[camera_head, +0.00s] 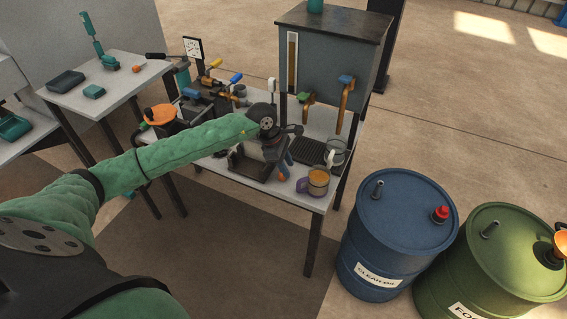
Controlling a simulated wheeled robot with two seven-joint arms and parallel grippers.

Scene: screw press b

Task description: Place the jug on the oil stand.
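Two small vessels stand at the front right of the white-topped table. One is a grey-white jug (336,152) with a pale handle, by the dark drip grate (308,150) under the taps. The other is a mug (319,180) with a purple handle and amber contents. I cannot tell for certain which is the task's jug. The grey tank with taps (330,60) at the table's back looks like the oil stand. My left gripper (285,171) points down over the table, left of both vessels and apart from them. Its finger gap is unclear. My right gripper is not in view.
Several tools and small machine parts (205,85) crowd the table's left and back. A blue drum (400,225) and a green drum (505,255) stand on the floor to the right. A side table (110,80) stands at the upper left.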

